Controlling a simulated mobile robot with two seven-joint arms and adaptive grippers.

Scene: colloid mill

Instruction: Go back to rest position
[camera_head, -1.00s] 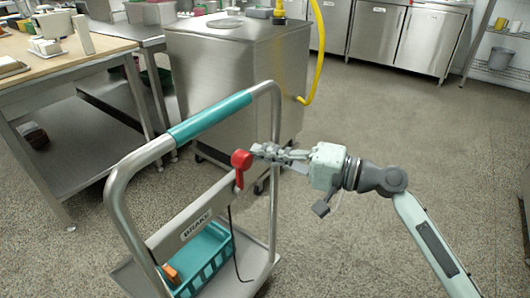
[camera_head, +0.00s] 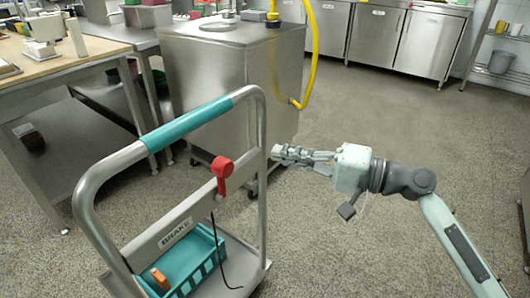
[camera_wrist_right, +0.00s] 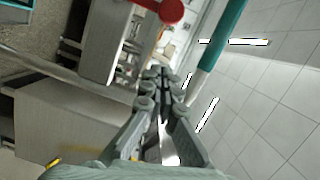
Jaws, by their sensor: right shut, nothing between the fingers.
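My right gripper (camera_head: 276,152) is shut and empty in the head view, just right of the trolley's upright tube. Its fingers point left toward the trolley (camera_head: 262,150). The red brake lever (camera_head: 222,172) on the trolley is left of the fingertips, with a gap between them. In the right wrist view the shut fingers (camera_wrist_right: 163,75) show in the middle, and the red lever's knob (camera_wrist_right: 171,11) is at the top. My left gripper does not show in either view.
The trolley has a teal handle grip (camera_head: 187,124) and carries a teal crate (camera_head: 190,268) with an orange item (camera_head: 160,279). A steel cabinet (camera_head: 205,90) with a yellow hose (camera_head: 314,60) stands behind. A worktable (camera_head: 60,65) is at left. The floor right of the trolley is clear.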

